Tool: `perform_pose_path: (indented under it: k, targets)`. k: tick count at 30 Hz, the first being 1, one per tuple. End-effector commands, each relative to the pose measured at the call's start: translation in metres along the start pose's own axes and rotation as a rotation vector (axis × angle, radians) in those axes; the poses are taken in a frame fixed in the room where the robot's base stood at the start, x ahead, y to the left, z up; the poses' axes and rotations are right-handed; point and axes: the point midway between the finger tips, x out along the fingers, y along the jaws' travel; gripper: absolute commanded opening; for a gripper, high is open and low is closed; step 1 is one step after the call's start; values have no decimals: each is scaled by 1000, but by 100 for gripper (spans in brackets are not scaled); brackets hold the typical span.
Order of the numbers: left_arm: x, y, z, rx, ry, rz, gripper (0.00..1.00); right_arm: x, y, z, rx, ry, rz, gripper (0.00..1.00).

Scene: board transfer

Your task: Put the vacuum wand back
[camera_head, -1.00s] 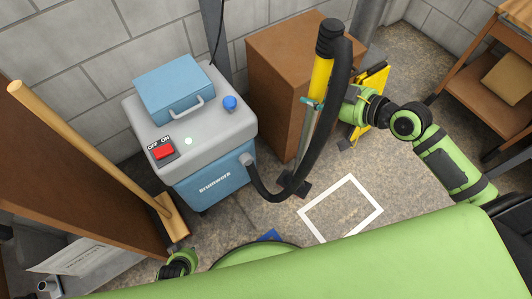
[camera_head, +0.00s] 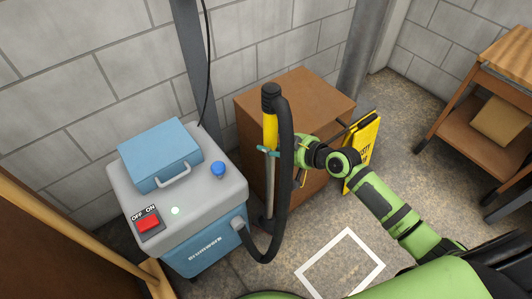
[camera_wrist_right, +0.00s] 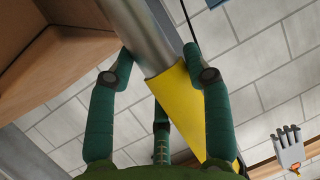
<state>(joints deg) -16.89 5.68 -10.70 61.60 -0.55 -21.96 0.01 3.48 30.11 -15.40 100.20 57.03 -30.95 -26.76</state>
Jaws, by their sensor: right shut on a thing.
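The vacuum wand has a yellow handle (camera_head: 270,130) with a black grip on top and a silver tube below. It stands roughly upright in front of a brown cabinet. My right gripper (camera_head: 268,151) is shut on it; the wrist view shows the gripper's teal fingers (camera_wrist_right: 166,68) around the wand where the yellow part (camera_wrist_right: 178,105) meets the silver tube (camera_wrist_right: 146,38). A black hose (camera_head: 286,185) loops from the wand's top to the grey and blue vacuum (camera_head: 205,255). The tube's lower end is partly hidden by the hose. My left gripper is not in view.
A blue case (camera_head: 158,152), a blue knob and a red switch (camera_head: 148,223) are on the vacuum's top. The brown cabinet (camera_head: 315,95) stands close behind the wand. A yellow floor sign (camera_head: 366,145) is right of it. A white square outline (camera_head: 313,258) marks bare floor in front.

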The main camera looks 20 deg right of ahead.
Motion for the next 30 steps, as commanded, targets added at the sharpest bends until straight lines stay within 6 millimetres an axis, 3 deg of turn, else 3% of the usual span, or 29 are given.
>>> perform_pose_path:
  k: [3,8,13,28,29,30]
  targets:
    - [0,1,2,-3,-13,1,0,18,-1,0,2,8,2,12]
    - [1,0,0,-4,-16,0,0,27,-2,5,-1,5,1,12]
    - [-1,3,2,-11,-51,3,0,36,-1,29,1,3,2,12]
    - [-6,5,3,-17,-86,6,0,42,1,42,-2,5,3,12]
    - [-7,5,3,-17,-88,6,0,42,0,44,-1,0,2,58]
    - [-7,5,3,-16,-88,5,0,41,0,43,-1,0,2,74]
